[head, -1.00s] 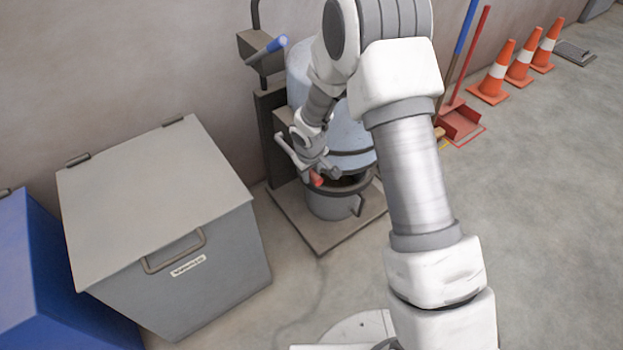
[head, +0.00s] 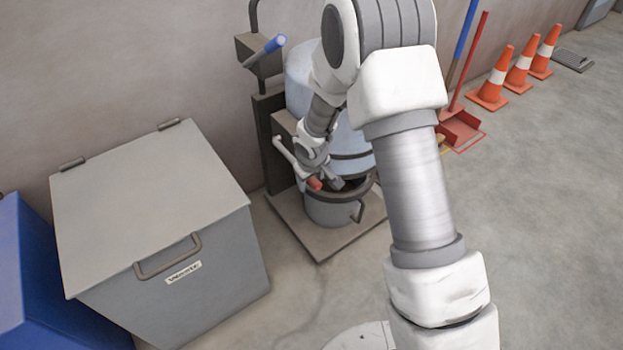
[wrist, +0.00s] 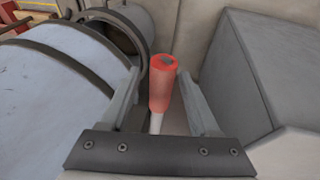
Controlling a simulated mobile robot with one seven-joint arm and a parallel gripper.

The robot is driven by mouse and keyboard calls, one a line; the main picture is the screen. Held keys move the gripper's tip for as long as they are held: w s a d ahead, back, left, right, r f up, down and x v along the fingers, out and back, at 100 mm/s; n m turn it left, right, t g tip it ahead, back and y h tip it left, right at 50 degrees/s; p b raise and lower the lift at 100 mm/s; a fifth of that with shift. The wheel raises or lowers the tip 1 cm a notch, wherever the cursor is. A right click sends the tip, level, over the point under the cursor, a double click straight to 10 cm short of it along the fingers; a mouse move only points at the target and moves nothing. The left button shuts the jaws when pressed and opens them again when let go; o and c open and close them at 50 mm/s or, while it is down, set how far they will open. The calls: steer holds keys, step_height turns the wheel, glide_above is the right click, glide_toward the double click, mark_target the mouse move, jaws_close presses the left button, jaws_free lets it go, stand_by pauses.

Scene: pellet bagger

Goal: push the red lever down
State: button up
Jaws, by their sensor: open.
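The red lever grip (wrist: 163,85) stands between the two open fingers of my gripper (wrist: 160,100) in the wrist view, with a pale rod below it. I cannot tell whether either finger touches it. In the head view the red grip (head: 314,183) shows beside my gripper (head: 325,182), just above the rim of a grey bucket. The lever's pale arm (head: 290,160) runs up and left from the grip. My arm hides much of the pellet bagger (head: 303,90), a pale blue drum on a dark frame.
The grey bucket (head: 327,212) stands on the bagger's base plate (head: 300,235). A blue-handled lever (head: 268,48) is higher up. A grey waste bin (head: 190,290) stands at left beside a blue box (head: 55,290). Cones (head: 518,75) and a red dustpan (head: 458,128) are at right. Open floor lies at right.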

steer(key=p+v, duration=0.6)
steer(key=v, duration=1.1)
steer(key=shift+r, duration=0.2)
steer(key=s+d+r+m+t, duration=0.1)
steer(key=s+d+r+m, duration=0.2)
steer(key=s+d+r, duration=0.5)
steer(key=s+d+r+m, duration=0.25)
steer(key=s+r, duration=0.25)
steer(key=r, duration=0.5)
steer(key=s+d+r+m, duration=0.2)
steer(key=s+r, duration=0.1)
steer(key=s, duration=0.6)
step_height(320, 180, up, 19)
steer(key=p, duration=1.8)
steer(key=shift+s+f+t, duration=0.2)
steer(key=shift+s+t, duration=0.1)
steer(key=shift+s, duration=0.15)
steer(key=shift+n, duration=0.25)
